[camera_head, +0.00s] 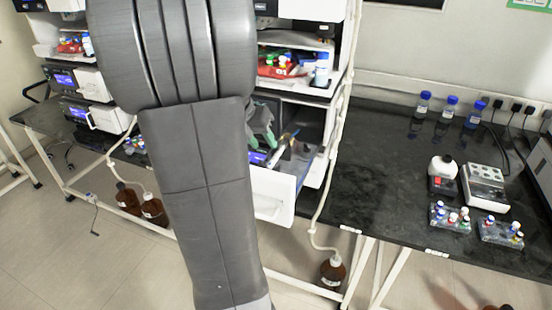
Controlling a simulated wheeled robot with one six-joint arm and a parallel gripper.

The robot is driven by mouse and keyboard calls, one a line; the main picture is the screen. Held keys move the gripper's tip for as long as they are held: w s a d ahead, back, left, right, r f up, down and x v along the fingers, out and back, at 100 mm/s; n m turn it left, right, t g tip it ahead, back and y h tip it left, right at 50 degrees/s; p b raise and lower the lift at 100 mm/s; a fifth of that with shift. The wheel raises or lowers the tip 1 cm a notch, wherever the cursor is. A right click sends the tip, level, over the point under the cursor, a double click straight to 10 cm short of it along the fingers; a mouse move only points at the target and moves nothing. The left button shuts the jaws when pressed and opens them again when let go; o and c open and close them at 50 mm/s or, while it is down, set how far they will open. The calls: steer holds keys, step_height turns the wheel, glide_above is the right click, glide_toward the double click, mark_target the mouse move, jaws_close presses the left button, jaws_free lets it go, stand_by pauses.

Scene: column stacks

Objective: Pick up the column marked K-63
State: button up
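My grey arm fills the middle of the head view and hides much of the instrument stack behind it. Part of my gripper (262,133) shows at the arm's right edge, above an open white drawer (274,196). Its fingertips are too small and covered to tell open from shut. A thin rod-like piece with a yellowish end (288,136) shows just right of the gripper, above the drawer. It may be a column; I cannot tell whether the gripper touches it. No K-63 marking is readable.
A dark bench (370,170) extends right, holding blue-capped bottles (447,108), a mixer-like device (485,187) and vial racks (450,217). A red tray (280,67) sits on the stack. Brown bottles (333,271) stand below. A white tube (326,190) hangs right of the drawer.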

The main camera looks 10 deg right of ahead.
mark_target(274, 157)
steer(key=x, duration=0.4)
steer(key=shift+s+d+f, duration=0.2)
steer(key=shift+d+f, duration=0.05)
steer(key=shift+d, duration=0.15)
steer(key=shift+w+d+f, duration=0.15)
steer(key=shift+d+f, duration=0.05)
steer(key=shift+f, duration=0.25)
jaws_close()
